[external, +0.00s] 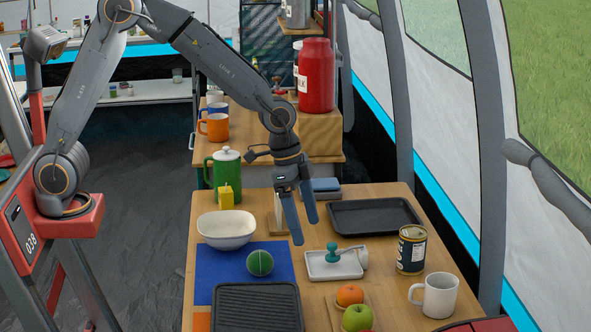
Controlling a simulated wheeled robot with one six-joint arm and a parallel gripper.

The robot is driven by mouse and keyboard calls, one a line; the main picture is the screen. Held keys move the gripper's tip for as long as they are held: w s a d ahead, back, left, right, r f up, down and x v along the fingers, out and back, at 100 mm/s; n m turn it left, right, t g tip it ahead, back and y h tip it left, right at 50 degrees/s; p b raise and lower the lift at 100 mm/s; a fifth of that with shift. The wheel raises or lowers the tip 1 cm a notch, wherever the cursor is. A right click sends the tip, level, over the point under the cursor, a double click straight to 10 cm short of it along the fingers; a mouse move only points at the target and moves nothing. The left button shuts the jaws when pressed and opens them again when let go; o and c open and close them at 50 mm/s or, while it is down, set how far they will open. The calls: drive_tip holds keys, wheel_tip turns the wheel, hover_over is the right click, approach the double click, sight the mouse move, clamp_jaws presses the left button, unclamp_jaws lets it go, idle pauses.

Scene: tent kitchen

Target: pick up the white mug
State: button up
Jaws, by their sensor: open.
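The white mug (439,296) stands upright at the right front of the wooden table, its handle towards the left. My gripper (305,231) points downward above the middle of the table, with its two fingers apart and nothing between them. It is well to the left of the mug and further back, not touching it.
A dark can (411,250) stands just behind the mug. An orange (350,294) and a green apple (357,318) are to its left. A white tray (322,274) with a teal-handled item (332,253), a black tray (345,219), a white bowl (226,230) and a ridged griddle (257,308) occupy the table.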

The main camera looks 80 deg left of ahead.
sight(437, 283)
drive_tip(key=w+d+f+m+t+h+b, duration=0.15)
drive_tip(key=w+d+m+b, duration=0.35)
drive_tip(key=w, duration=0.8)
drive_tip(key=w+d+f+m+t+h+b, duration=0.1)
drive_tip(key=w+d+f+b, duration=0.15)
drive_tip(key=w+d, duration=0.75)
drive_tip(key=w+f, duration=0.4)
drive_tip(key=w+f+p, duration=0.1)
drive_tip(key=f, duration=0.1)
drive_tip(key=shift+w+a+f, duration=0.35)
drive_tip(key=shift+w+a, duration=0.05)
drive_tip(key=c, duration=1.2)
